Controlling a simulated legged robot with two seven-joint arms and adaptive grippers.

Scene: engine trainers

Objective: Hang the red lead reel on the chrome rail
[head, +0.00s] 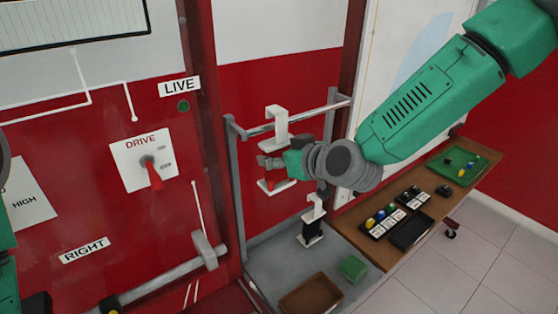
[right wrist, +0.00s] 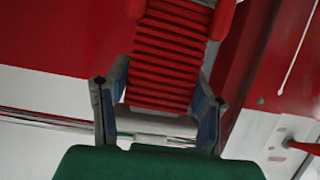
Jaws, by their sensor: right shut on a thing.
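The red lead reel (head: 275,184) has a white hook (head: 276,113) on top and a white base. My right gripper (head: 270,161) is shut on it and holds it upright by the chrome rail (head: 318,113). The hook overlaps the rail's left part in the head view; whether it bears on the rail I cannot tell. In the right wrist view the reel's ribbed red body (right wrist: 170,55) sits between the two fingers. The reel's middle is partly hidden by the gripper in the head view. My left gripper is not in view; only green parts of my left arm show.
A black reel (head: 312,228) with a white hook stands on the grey platform (head: 268,258) below. A brown tray (head: 311,294) and green box (head: 353,267) are near it. A wooden bench (head: 365,243) with small trays stands right. The red panel (head: 100,205) stands left.

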